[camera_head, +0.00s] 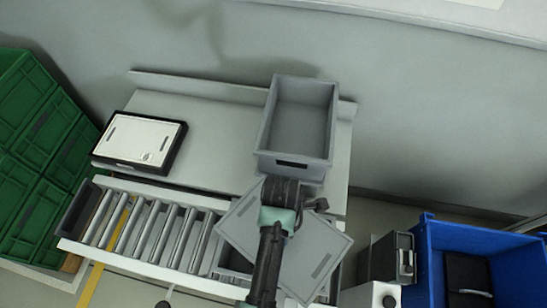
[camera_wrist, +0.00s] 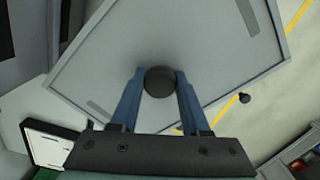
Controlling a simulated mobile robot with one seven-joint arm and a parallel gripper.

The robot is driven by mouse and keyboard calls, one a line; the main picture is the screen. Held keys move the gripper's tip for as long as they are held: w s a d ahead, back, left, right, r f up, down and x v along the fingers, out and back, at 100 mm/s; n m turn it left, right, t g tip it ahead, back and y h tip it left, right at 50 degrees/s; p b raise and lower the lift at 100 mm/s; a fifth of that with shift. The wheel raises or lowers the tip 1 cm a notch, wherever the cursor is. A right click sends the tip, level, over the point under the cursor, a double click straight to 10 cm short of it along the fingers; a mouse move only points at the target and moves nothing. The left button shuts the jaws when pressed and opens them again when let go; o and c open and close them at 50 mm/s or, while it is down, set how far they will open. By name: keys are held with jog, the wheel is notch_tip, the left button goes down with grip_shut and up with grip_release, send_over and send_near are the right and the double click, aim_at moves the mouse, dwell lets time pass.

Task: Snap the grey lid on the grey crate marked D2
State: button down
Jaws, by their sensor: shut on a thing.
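My gripper (camera_wrist: 160,76) is shut on the round black knob (camera_wrist: 160,88) of the grey lid (camera_wrist: 205,40). In the head view the lid (camera_head: 322,250) is turned at an angle, over the right end of the roller conveyor, and my arm covers part of it. An open, empty grey crate (camera_head: 302,96) stands upright on the bench behind the lid. A dark label is on its near wall, but I cannot read the marking. The lid is apart from this crate. My gripper's fingertips are hidden in the head view.
A white-topped black box (camera_head: 140,138) lies on the bench (camera_head: 215,125) at left. The roller conveyor (camera_head: 150,232) runs along the bench front, with dark container edges partly under the lid. Green crates (camera_head: 35,150) stand left. A blue bin (camera_head: 428,265) is at right.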

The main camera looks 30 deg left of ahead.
jog(key=n, duration=0.1)
jog(key=a+n+p, duration=0.1)
jog(key=n, duration=0.1)
jog(key=s+r+n, duration=0.1)
jog(key=shift+a+n+p, duration=0.25)
jog(key=shift+n+p, duration=0.05)
jog(key=shift+n, duration=0.1)
jog(key=shift+a+f+n, duration=0.1)
jog(key=shift+a+n, duration=0.05)
jog(key=shift+n, duration=0.25)
notch_tip(320, 180, down, 5)
jog(key=b, duration=0.5)
jog(key=shift+f+b, duration=0.1)
jog(key=shift+b, duration=0.2)
jog(key=f, duration=0.1)
jog(key=f+b, duration=0.1)
jog(key=f, duration=0.1)
jog(key=shift+d, duration=0.2)
jog(key=shift+f+p, duration=0.2)
jog(key=shift+p, duration=0.1)
dwell(0.9)
grip_release()
dwell(0.5)
